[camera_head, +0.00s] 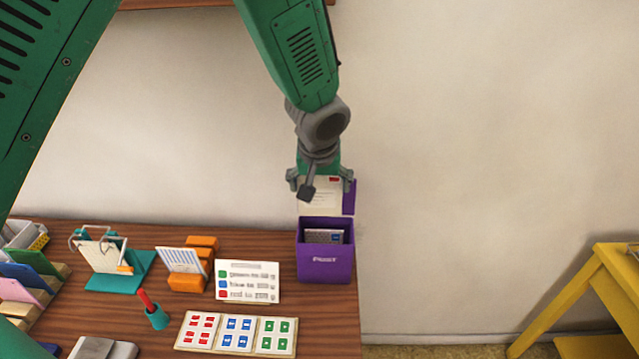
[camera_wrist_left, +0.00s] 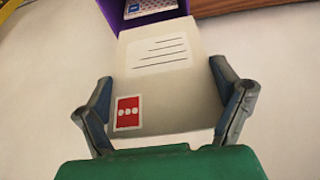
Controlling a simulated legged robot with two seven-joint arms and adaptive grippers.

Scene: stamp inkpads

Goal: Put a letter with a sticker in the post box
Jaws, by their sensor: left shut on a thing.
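My left gripper (camera_head: 317,190) is shut on a white letter (camera_head: 318,202) and holds it upright just above and behind the opening of the purple post box (camera_head: 326,266). In the left wrist view the letter (camera_wrist_left: 165,90) lies between the two fingers of the gripper (camera_wrist_left: 165,115). It has a red sticker (camera_wrist_left: 127,112) with white dots and several printed lines. The post box (camera_wrist_left: 128,12) is at the top of that view, with a letter with a blue sticker (camera_wrist_left: 140,9) inside. My right gripper is not in view.
A white card (camera_head: 247,282) with coloured text stands left of the post box. Sheets of red, blue and green stickers (camera_head: 237,334) lie in front. A teal holder (camera_head: 125,276), an orange holder (camera_head: 200,262) and coloured envelopes (camera_head: 28,280) are further left. A yellow stand (camera_head: 600,275) is at right.

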